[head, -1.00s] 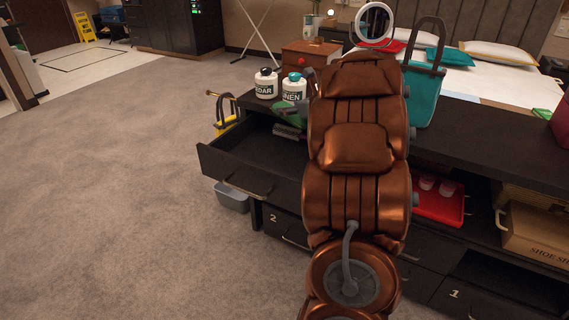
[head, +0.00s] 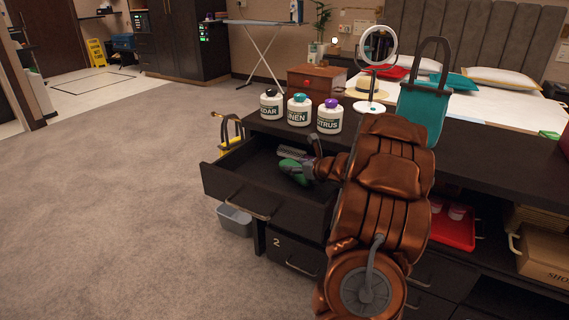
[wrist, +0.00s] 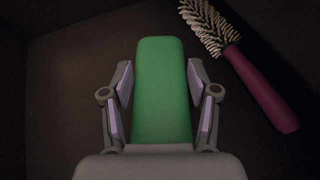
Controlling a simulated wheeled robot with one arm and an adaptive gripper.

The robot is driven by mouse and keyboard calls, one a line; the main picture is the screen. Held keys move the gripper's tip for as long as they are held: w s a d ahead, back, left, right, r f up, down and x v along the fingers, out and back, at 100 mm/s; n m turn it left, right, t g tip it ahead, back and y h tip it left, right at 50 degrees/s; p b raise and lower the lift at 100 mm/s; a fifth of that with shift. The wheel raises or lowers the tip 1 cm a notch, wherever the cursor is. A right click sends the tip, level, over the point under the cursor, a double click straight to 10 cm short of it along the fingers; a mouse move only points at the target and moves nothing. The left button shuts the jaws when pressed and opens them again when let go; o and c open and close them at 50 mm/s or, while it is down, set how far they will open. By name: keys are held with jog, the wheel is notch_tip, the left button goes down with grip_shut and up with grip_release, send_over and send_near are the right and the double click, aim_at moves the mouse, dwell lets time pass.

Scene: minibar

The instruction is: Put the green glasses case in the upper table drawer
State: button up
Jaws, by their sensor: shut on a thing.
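The green glasses case (wrist: 162,85) is between the two fingers of my gripper (wrist: 162,95) in the wrist view. My gripper is shut on it. In the head view the green case (head: 292,172) is at the open upper drawer (head: 240,167), inside its outline, with my gripper (head: 304,168) at its right end. The drawer is pulled out from the dark table. The wrist view shows the dark drawer floor below the case. I cannot tell whether the case touches that floor. My arm hides the drawer's right part.
A hairbrush with a maroon handle (wrist: 262,88) lies in the drawer right of the case. Three labelled bottles, one marked LINEN (head: 299,110), stand on the table top behind the drawer. A round mirror (head: 378,45) and teal bag (head: 424,100) stand farther right.

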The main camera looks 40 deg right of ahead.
aim_at(287, 161)
jog(key=shift+w+d+r, duration=0.1)
jog(key=shift+w+r, duration=0.05)
jog(key=shift+w, duration=1.65)
jog(key=w, duration=0.3)
jog(key=shift+w+d, duration=0.15)
jog(key=shift+f, duration=0.6)
jog(key=shift+s+f+b, duration=0.2)
jog(key=shift+f+b, duration=0.05)
jog(key=shift+b, duration=0.15)
jog(key=o, duration=1.2)
jog(key=shift+r+p, duration=0.2)
jog(key=shift+p, duration=0.1)
jog(key=v, duration=1.2)
jog(key=shift+p, duration=0.35)
